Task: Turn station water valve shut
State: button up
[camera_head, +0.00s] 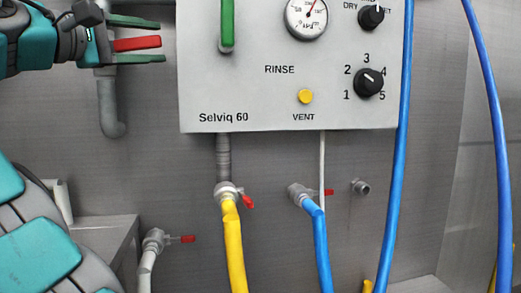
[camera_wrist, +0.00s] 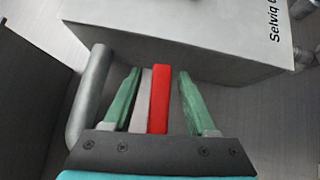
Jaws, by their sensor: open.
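A red lever (camera_head: 137,44) on the grey pipe left of the control panel lies roughly level in the head view. It also shows in the wrist view (camera_wrist: 159,95), with a pale grey strip along its left side. My gripper (camera_head: 158,40) is open, with one green finger above the lever and one below. In the wrist view my gripper (camera_wrist: 158,75) has the lever between its fingers, with gaps on both sides, wider on the right. The lever's mount on the pipe is hidden behind my gripper.
The panel (camera_head: 270,112) marked Selviq 60 stands close right of my gripper. The bent grey pipe (camera_head: 110,110) runs down below it. Several other red-handled valves, such as one on the yellow hose (camera_head: 233,240) and one on the blue hose (camera_head: 320,245), sit lower.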

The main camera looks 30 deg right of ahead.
jog(key=shift+r+n+h, duration=0.3)
jog(key=shift+r, duration=0.1)
